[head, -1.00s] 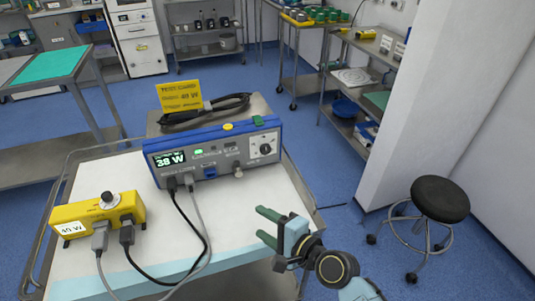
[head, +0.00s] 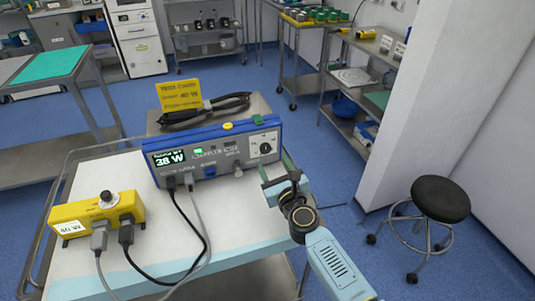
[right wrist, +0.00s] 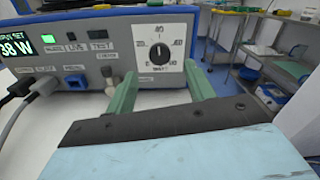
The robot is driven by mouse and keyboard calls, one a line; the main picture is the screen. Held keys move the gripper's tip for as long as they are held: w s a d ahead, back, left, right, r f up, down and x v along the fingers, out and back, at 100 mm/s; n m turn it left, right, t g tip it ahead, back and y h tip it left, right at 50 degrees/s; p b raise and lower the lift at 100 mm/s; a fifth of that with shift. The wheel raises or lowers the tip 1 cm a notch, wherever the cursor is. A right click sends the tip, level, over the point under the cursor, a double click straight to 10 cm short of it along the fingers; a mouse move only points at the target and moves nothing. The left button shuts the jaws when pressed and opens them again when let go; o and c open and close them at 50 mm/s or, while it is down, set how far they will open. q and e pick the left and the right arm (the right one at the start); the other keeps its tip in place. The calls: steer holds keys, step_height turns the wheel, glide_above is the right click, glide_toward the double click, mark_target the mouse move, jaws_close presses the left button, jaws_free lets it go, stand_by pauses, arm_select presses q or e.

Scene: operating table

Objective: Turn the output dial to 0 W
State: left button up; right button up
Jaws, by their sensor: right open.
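The blue and grey generator (head: 215,150) stands on the white-topped cart, and its lit display (head: 170,158) reads 38 W. The output dial (head: 264,148) is at the right end of its front. In the right wrist view the dial (right wrist: 158,54) shows a dark knob on a white scale, its pointer roughly upright towards the 40 mark. My right gripper (head: 277,169) is open and empty in front of the dial. In the right wrist view its green fingers (right wrist: 160,72) stand apart, one on each side below the dial, seemingly not touching the knob. My left gripper is not in view.
Black and grey cables (head: 192,208) run from the generator's front. A yellow card (head: 180,95) and coiled black cable (head: 205,109) lie behind. A stool (head: 440,198) stands right.

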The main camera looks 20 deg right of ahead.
mark_target(266, 150)
steer(key=w+b, duration=0.1)
steer(key=w, duration=0.3)
steer(key=shift+w+a+f, duration=0.1)
steer(key=shift+w, duration=1)
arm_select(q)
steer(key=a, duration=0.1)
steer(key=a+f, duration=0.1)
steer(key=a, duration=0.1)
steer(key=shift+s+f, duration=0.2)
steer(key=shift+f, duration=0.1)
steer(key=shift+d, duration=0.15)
arm_select(e)
steer(key=shift+c, duration=0.7)
steer(key=c, duration=0.8)
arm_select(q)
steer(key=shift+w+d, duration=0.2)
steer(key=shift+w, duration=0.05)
arm_select(e)
steer(key=shift+c, duration=0.2)
